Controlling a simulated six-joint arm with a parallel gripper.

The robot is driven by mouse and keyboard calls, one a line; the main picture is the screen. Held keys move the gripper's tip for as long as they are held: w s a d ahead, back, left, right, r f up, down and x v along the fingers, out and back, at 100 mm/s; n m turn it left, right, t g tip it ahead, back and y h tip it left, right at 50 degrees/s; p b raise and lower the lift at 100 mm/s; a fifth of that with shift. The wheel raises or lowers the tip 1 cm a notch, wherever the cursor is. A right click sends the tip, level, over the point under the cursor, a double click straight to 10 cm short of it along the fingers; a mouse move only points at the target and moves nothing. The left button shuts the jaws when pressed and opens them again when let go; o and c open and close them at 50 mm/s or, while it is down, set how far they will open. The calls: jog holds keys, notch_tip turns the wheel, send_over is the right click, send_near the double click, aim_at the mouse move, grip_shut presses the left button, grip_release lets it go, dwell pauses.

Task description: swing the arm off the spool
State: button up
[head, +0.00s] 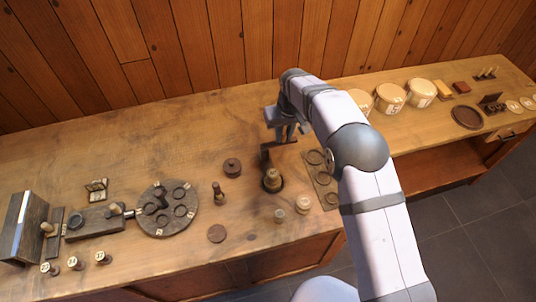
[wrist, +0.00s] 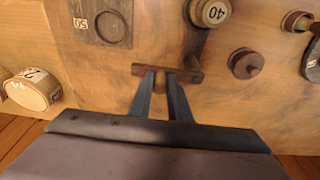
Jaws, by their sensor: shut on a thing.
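The spool (head: 272,180) stands upright on a dark round base at the middle of the bench. In the wrist view its pale top marked 40 (wrist: 212,11) shows at the upper edge. The dark arm (head: 265,156) runs beside the spool; in the wrist view the arm (wrist: 196,45) ends in a reddish-brown crossbar handle (wrist: 145,69). The label 40 is not covered, but I cannot tell if arm and spool touch. My gripper (head: 288,138) is shut on the handle, its two fingertips (wrist: 165,74) close together at the bar.
A plate with round recesses (head: 322,180) lies just right of the spool. A dark knobbed disc (head: 232,167) and a small spool (head: 218,194) stand to the left, before a round turntable (head: 168,208). Pale tubs (head: 390,97) stand back right. The bench's back left is clear.

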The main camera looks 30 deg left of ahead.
jog(key=shift+w+r, duration=0.1)
jog(key=shift+w, duration=0.15)
jog(key=o, duration=0.8)
jog(key=shift+w, duration=0.1)
jog(key=shift+s, duration=0.2)
jog(key=shift+r, duration=0.1)
jog(key=shift+r+p, duration=2.4)
jog(key=shift+r, duration=0.95)
grip_shut()
